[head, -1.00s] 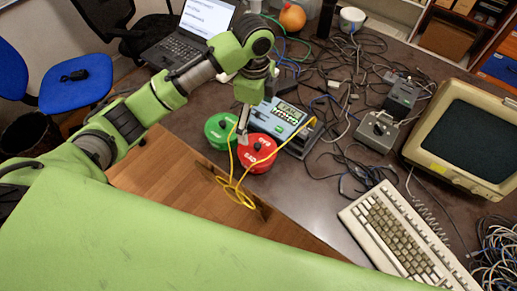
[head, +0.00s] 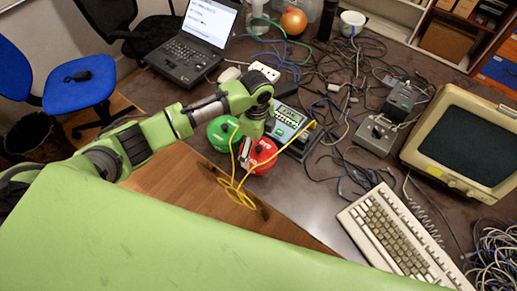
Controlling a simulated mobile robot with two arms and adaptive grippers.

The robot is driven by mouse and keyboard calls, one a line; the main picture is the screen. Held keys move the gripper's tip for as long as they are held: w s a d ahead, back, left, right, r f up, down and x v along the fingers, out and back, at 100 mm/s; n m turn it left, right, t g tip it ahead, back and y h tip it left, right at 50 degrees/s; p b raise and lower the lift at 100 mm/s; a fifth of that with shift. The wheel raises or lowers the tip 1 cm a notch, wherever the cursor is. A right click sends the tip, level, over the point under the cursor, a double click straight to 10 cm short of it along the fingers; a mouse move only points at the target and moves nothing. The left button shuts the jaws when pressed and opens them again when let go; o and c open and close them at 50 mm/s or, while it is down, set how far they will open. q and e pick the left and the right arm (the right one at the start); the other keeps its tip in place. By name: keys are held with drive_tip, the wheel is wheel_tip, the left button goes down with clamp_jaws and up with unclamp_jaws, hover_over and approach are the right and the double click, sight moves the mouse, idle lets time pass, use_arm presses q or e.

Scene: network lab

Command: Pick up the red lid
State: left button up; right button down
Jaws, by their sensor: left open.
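The red lid (head: 265,162), a round red thing with a dark knob, lies near the table's front edge. My left gripper (head: 246,155) points down at the lid's left side, and its open fingers overlap the lid in the head view. I cannot tell whether they touch it. The wrist hides the lid's upper left part. My right gripper is not in view.
A similar green lid (head: 221,134) lies just left of the red one. A yellow cable (head: 236,186) loops beside the red lid and hangs over the table edge. A grey-blue device (head: 290,121) stands behind. Loose cables, a keyboard (head: 390,232) and a monitor (head: 465,140) lie right.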

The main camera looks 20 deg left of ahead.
use_arm(q)
drive_tip(key=shift+f, duration=0.75)
drive_tip(key=c, duration=1.6)
drive_tip(key=shift+s+r, duration=0.15)
drive_tip(key=shift+s, duration=0.15)
drive_tip(key=c, duration=1)
drive_tip(key=shift+w, duration=0.1)
drive_tip(key=shift+c, duration=0.7)
